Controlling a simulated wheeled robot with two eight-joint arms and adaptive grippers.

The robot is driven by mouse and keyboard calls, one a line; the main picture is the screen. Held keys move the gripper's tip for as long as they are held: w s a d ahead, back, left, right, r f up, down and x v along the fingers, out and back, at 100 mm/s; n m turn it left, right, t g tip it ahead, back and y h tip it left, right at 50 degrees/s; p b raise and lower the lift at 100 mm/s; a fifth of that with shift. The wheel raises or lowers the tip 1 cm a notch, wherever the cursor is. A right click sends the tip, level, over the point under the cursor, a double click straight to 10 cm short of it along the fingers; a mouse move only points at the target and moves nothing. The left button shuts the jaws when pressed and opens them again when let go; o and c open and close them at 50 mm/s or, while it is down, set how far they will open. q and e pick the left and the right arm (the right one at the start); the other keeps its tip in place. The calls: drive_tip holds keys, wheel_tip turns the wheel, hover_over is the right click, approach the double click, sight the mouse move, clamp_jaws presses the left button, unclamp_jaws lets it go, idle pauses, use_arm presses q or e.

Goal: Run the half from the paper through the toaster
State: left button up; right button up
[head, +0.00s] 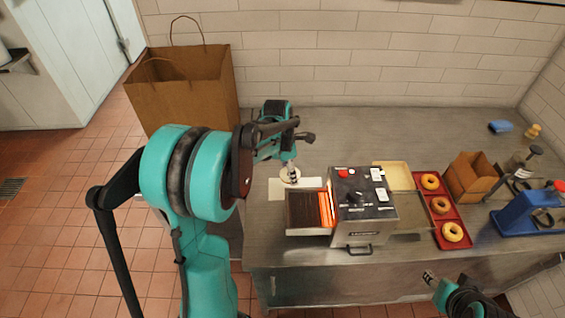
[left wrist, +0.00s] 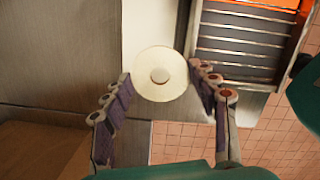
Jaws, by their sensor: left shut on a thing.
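The pale bagel half (head: 289,175) is at the tips of my left gripper (head: 291,172) in the head view. In the left wrist view the half (left wrist: 160,84) is a cream disc with a small centre hole, between the two fingers of the left gripper (left wrist: 160,90), which is shut on it. White paper (head: 278,194) lies beneath or behind it; whether they touch is unclear. The toaster (head: 364,212) is a steel box just to the right, with a wire feed belt (head: 302,210) and an orange glow at its mouth. My right gripper (head: 430,278) is low at the counter's front, its jaws too small to read.
A red tray (head: 441,220) with three bagels stands right of the toaster. A cream board (head: 393,174) lies behind it. A brown box (head: 468,180) and a blue device (head: 522,213) are at the right. A large paper bag (head: 185,95) stands at left.

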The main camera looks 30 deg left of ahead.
sight(307, 209)
use_arm(q)
drive_tip(key=s+d+r+m+p, duration=0.1)
drive_tip(key=s+d, duration=0.1)
drive_tip(key=d, duration=0.1)
drive_tip(key=s+d+r+m+p, duration=0.1)
drive_tip(key=s+d+p, duration=0.1)
drive_tip(key=d, duration=0.1)
drive_tip(key=s+d+r+m+p, duration=0.1)
drive_tip(key=s+d+r+p, duration=0.1)
drive_tip(key=d, duration=0.1)
drive_tip(key=shift+s+d, duration=0.3)
drive_tip(key=shift+s, duration=0.1)
use_arm(e)
wheel_tip(307, 209, up, 7)
use_arm(q)
drive_tip(key=shift+s+d+f+m, duration=0.1)
drive_tip(key=shift+f+m, duration=0.15)
drive_tip(key=shift+m, duration=0.05)
wheel_tip(307, 209, down, 5)
drive_tip(key=b, duration=0.3)
drive_tip(key=shift+f+b, duration=0.15)
drive_tip(key=shift+b, duration=0.25)
use_arm(e)
wheel_tip(307, 209, down, 4)
drive_tip(key=shift+f, duration=0.15)
use_arm(q)
drive_tip(key=o, duration=0.9)
drive_tip(key=o, duration=0.4)
